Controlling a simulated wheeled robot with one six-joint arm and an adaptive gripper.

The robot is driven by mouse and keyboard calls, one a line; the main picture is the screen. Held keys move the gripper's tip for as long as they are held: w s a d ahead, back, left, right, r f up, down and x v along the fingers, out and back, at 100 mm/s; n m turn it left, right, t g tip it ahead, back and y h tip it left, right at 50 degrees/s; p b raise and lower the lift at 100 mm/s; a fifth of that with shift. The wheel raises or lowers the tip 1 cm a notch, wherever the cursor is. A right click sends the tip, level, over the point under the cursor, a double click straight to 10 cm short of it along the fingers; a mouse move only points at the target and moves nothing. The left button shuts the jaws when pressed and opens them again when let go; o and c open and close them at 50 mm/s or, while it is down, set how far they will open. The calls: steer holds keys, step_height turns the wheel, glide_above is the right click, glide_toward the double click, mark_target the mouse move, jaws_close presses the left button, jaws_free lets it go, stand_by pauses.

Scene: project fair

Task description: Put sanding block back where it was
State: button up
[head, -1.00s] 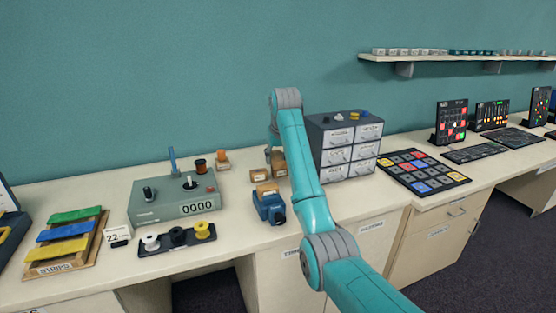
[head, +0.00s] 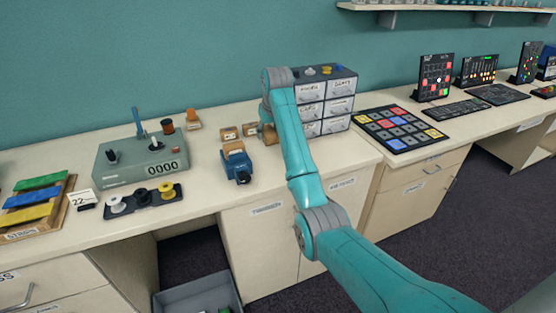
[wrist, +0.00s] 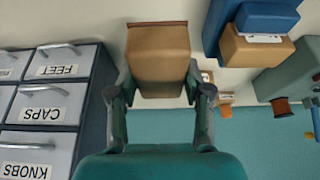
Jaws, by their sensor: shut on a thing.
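My gripper (wrist: 158,92) is shut on a plain brown block, likely the sanding block (wrist: 158,50), which sits between its two fingers in the wrist view. In the head view the held block (head: 270,137) shows partly behind my arm, low over the worktop, just left of the grey drawer unit. I cannot tell whether its underside touches the worktop.
A blue device (head: 237,165) stands in front of the tan blocks. The grey drawer unit (head: 325,105) is close on the right. A grey counter box (head: 140,160) and a spool holder (head: 145,199) stand left. Worktop in front of the drawers is clear.

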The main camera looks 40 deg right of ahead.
mark_target(274, 138)
steer(key=shift+s+d+f, duration=0.1)
steer(key=shift+d+f, duration=0.05)
steer(key=shift+f, duration=0.35)
step_height(274, 138, down, 4)
steer(key=shift+d+f, duration=0.15)
steer(key=shift+f, duration=2.5)
steer(key=shift+f, duration=0.1)
steer(key=o, duration=1.1)
steer(key=v, duration=1.2)
